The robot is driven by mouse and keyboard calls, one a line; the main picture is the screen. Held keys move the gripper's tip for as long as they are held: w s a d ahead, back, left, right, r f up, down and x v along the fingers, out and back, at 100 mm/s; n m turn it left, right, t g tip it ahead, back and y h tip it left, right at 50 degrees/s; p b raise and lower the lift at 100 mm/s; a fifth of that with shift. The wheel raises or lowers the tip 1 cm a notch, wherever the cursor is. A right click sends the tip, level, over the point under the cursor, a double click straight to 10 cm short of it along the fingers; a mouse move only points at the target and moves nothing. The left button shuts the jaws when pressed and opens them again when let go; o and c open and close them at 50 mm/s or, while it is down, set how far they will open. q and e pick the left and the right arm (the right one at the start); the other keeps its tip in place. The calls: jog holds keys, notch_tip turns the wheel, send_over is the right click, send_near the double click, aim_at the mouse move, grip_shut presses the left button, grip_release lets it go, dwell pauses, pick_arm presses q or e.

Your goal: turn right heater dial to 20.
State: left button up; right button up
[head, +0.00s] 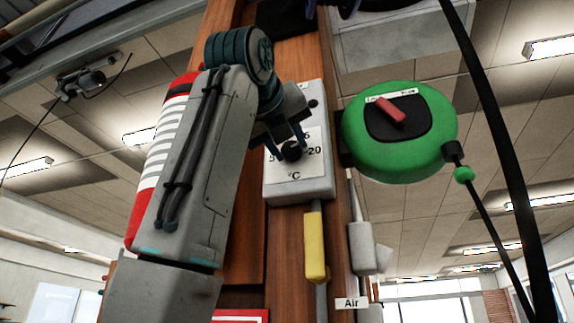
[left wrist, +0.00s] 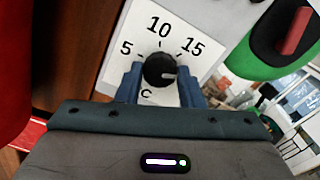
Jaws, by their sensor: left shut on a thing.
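The heater dial (head: 291,151) is a round black knob on a white scale plate, on a pale grey box (head: 300,190) fixed to a wooden post. In the left wrist view the dial (left wrist: 159,70) shows a white pointer mark aimed right and slightly down, past 15. The numbers 5, 10 and 15 show there; 20 is hidden behind a finger but shows in the head view. My left gripper (head: 285,143) is shut on the dial, with one blue finger on each side, also in the left wrist view (left wrist: 162,84). My right gripper is not in view.
A green round reel (head: 430,150) with a red handle (head: 390,110) sticks out just right of the box. A yellow handle (head: 315,245) and a grey fitting (head: 362,248) hang below. A black cable (head: 490,100) runs down at the right.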

pick_arm(q)
jog(key=m, duration=0.2)
jog(key=shift+f+m, duration=0.15)
jog(key=shift+m, duration=0.95)
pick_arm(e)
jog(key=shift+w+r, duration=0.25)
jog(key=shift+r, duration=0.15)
pick_arm(q)
jog(key=shift+m, duration=0.4)
jog(key=o, duration=1)
jog(key=shift+s, duration=0.1)
